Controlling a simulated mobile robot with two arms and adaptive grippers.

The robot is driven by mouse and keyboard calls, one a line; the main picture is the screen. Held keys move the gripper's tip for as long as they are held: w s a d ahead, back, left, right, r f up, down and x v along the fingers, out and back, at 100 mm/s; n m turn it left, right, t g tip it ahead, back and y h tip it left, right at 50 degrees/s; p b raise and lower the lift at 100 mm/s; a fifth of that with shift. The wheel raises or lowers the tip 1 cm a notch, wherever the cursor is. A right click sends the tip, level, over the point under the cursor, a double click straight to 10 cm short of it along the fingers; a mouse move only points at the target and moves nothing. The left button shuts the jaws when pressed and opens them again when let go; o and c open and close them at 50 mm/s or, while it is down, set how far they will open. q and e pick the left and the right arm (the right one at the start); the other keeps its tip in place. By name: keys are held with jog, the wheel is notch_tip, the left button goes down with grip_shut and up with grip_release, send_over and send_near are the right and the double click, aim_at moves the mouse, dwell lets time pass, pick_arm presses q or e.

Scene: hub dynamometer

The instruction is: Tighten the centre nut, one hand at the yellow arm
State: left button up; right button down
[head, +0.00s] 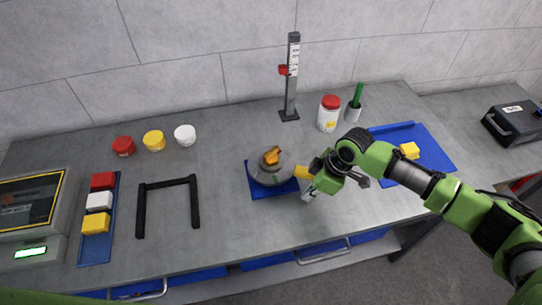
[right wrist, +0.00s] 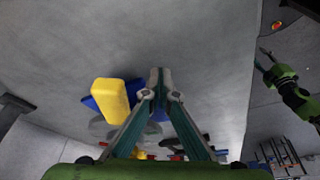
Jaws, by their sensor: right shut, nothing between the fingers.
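The grey round hub (head: 268,176) sits on a blue mat (head: 262,191) mid-bench, with the orange-yellow centre nut (head: 272,155) on top. The yellow arm (head: 303,172) sticks out from the hub's right side. My right gripper (head: 309,195) is shut and empty, low beside the yellow arm's outer end. In the right wrist view, its fingertips (right wrist: 161,78) meet, with the yellow arm (right wrist: 112,97) left of them, apart in the picture. A green and black part (right wrist: 290,95) at the right of that view may be my left arm; its finger state is unclear.
A height gauge (head: 291,80), a white red-lidded bottle (head: 328,114) and a green-handled tool in a cup (head: 355,104) stand behind. A black frame (head: 141,210), small tubs (head: 154,141) and a blue block tray (head: 98,250) lie left. A blue tray (head: 430,160) lies right.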

jog(key=shift+r, duration=0.3)
jog(key=shift+w+d, duration=0.1)
jog(key=shift+w, duration=0.2)
jog(key=shift+w+d, duration=0.15)
jog(key=shift+w, duration=0.55)
jog(key=shift+s, duration=0.35)
pick_arm(q)
jog(key=shift+c, duration=0.5)
